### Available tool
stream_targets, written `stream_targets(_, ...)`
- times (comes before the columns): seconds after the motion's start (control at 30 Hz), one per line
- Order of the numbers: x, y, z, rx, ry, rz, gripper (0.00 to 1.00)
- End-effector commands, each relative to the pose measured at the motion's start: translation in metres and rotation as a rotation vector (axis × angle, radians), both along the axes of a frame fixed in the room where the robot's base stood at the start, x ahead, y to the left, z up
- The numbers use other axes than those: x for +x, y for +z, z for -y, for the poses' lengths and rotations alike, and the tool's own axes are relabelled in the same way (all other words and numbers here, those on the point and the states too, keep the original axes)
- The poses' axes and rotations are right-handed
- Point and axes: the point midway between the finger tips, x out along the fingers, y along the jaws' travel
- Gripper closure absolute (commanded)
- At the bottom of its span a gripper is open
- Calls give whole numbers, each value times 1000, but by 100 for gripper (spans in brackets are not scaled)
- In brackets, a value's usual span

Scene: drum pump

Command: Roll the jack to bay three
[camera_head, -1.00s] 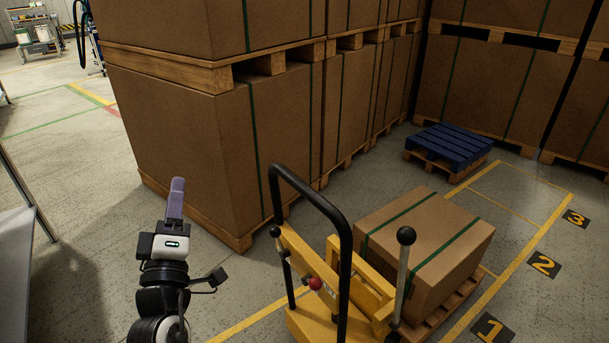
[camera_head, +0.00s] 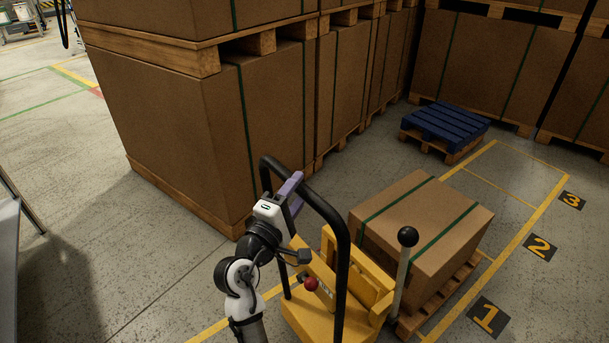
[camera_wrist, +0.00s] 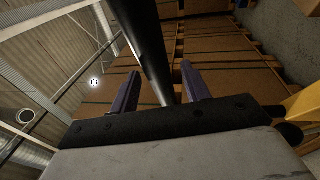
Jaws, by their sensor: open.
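The yellow jack (camera_head: 318,318) stands at lower centre with its black looped handle (camera_head: 341,235) rising toward me. A strapped cardboard box (camera_head: 420,222) on a wooden pallet (camera_head: 440,298) sits at the jack's far side, by floor marker 1 (camera_head: 488,317). Bay marker three (camera_head: 571,200) is on the floor at the far right, beyond marker 2 (camera_head: 540,247). My gripper (camera_head: 294,184) is open at the left part of the handle's top. In the wrist view the black handle bar (camera_wrist: 150,45) passes between the two purple fingers; I cannot tell whether they touch it.
Large boxes on pallets (camera_head: 165,120) are stacked left of the jack and along the back. A blue pallet (camera_head: 445,127) lies on a wooden one near the far end of the yellow-lined bays. A lever with a black knob (camera_head: 407,237) rises beside the load. Open floor lies at left.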

Motion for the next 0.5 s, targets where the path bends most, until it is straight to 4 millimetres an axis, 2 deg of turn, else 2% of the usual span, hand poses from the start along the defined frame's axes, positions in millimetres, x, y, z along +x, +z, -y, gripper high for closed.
stream_targets(0.2,24,6,15,0,0,0,53)
stream_targets(0.5,30,6,18,1,1,0,53)
